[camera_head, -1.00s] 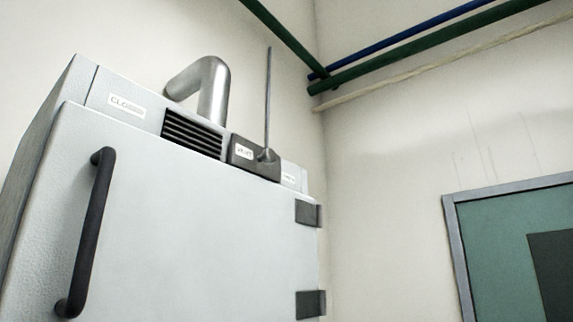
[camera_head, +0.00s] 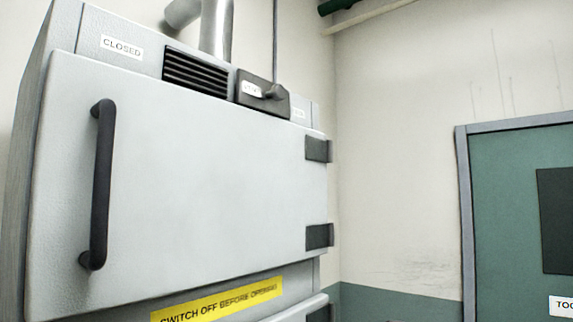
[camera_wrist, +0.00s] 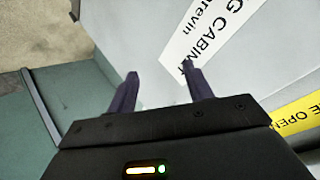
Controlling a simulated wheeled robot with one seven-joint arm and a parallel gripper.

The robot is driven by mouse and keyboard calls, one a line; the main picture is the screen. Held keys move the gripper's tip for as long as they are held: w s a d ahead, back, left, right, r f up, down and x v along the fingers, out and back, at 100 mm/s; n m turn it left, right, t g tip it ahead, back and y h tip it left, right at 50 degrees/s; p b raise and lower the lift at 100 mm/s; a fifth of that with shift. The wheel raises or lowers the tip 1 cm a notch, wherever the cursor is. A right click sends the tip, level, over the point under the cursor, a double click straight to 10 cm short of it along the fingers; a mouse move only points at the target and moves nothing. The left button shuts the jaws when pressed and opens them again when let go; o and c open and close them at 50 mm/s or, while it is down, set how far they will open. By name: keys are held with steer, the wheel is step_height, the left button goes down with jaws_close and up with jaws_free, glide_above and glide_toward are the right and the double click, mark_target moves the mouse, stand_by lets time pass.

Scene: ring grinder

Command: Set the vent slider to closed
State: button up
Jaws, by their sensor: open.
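The vent slider (camera_head: 262,94) is a dark block with a small white label and a knob, on the top strip of a grey cabinet (camera_head: 190,160) in the head view. It sits to the right of the black louvred vent (camera_head: 196,71). A white CLOSED label (camera_head: 121,47) is at the left of that strip. Another small label (camera_head: 298,113), too small to read, is right of the slider. My gripper (camera_wrist: 160,85) shows only in the wrist view, open and empty, in front of the cabinet's side by a white label. It is apart from the slider, which that view does not show.
The cabinet door has a long black handle (camera_head: 98,185) at left and dark hinges (camera_head: 318,149) at right. A yellow warning strip (camera_head: 222,302) lies below the door. A silver pipe (camera_head: 216,30) rises behind. A green door (camera_head: 510,220) is at right; plain wall lies between.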

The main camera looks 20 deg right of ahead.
steer(key=w+d+r+n+t+y+p, duration=0.1)
steer(key=d+r+t+y+p, duration=0.2)
steer(key=r, duration=1.5)
steer(key=s+r+n+t+y+p, duration=0.1)
steer(key=s+r+n+t+y, duration=0.2)
steer(key=r, duration=1.2)
steer(key=s+r+n+t+y+p, duration=0.1)
steer(key=s+r+n, duration=0.6)
steer(key=r, duration=0.9)
steer(key=shift+s+d+r+t+y, duration=0.15)
steer(key=shift+s+t+y, duration=0.8)
steer(key=shift+y, duration=0.15)
steer(key=p, duration=1.1)
glide_toward(281, 92)
steer(key=x, duration=0.8)
steer(key=shift+d+r, duration=0.1)
steer(key=shift+r, duration=0.15)
steer(key=shift+w+p, duration=0.25)
steer(key=shift+p, duration=0.05)
